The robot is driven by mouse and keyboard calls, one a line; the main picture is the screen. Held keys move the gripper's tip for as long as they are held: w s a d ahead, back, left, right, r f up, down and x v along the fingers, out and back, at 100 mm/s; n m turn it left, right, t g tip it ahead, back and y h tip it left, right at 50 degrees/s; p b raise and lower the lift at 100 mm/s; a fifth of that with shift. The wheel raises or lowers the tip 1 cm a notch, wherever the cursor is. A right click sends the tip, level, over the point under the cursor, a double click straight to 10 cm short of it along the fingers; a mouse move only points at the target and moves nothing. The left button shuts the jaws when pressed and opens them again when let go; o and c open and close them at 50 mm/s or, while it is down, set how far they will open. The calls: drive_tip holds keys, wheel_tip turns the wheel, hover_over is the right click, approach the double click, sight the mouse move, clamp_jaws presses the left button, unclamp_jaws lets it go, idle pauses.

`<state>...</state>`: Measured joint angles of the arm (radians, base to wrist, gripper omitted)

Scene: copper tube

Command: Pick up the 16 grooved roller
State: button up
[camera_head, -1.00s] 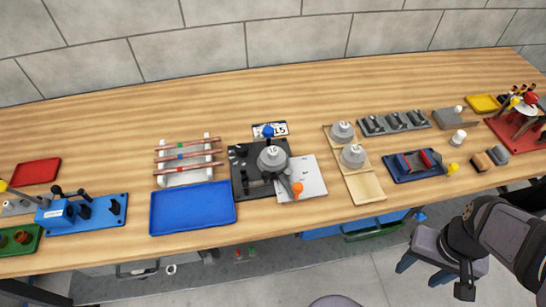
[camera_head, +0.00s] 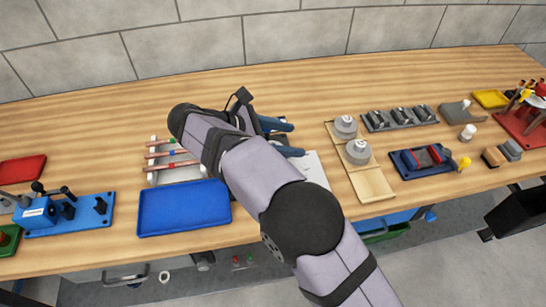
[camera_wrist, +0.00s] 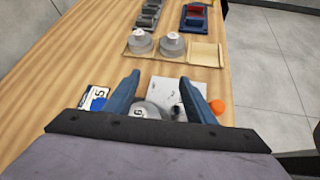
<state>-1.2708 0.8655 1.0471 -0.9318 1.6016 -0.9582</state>
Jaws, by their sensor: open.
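Grey grooved rollers with white tops stand on a wooden tray (camera_head: 373,186): a far one (camera_head: 345,126) and a near one (camera_head: 357,151). In the wrist view they show as a left roller (camera_wrist: 139,43) and a right roller (camera_wrist: 172,46); I cannot read their numbers. A third grey roller (camera_wrist: 147,109) shows low between my fingers, partly hidden, with a mark like a 6.
A blue tray (camera_head: 184,208) and copper tubes (camera_head: 172,153) lie left of my arm. Grey blocks (camera_head: 400,117) stand behind the wooden tray.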

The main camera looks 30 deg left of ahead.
drive_tip(key=s+a+n+t, duration=0.1)
drive_tip(key=s+a, duration=0.1)
drive_tip(key=s, duration=0.1)
drive_tip(key=s+a+n+t, duration=0.1)
drive_tip(key=s+a, duration=0.2)
drive_tip(key=s+a+n+t+y+b, duration=0.1)
drive_tip(key=s+a, duration=0.1)
drive_tip(key=a, duration=0.1)
drive_tip(key=shift+s+a+r, duration=0.1)
drive_tip(key=shift+s+r, duration=0.15)
drive_tip(key=shift+s, duration=0.15)
drive_tip(key=shift+s+a+f+n, duration=0.15)
drive_tip(key=shift+s+f+n, duration=0.2)
drive_tip(key=shift+f, duration=0.2)
drive_tip(key=shift+s+a+f+n, duration=0.15)
drive_tip(key=shift+s+f+n, duration=0.1)
drive_tip(key=shift+s+f, duration=0.25)
drive_tip(key=shift+w+d+f, duration=0.1)
drive_tip(key=shift+w+d, duration=0.1)
drive_tip(key=shift+w, duration=0.2)
drive_tip(key=p+x, duration=0.1)
drive_tip(key=x, duration=0.3)
drive_tip(key=shift+p+x, duration=0.95)
drive_tip(key=shift+x, duration=2.7)
drive_tip(key=shift+f, duration=0.1)
drive_tip(key=c, duration=0.9)
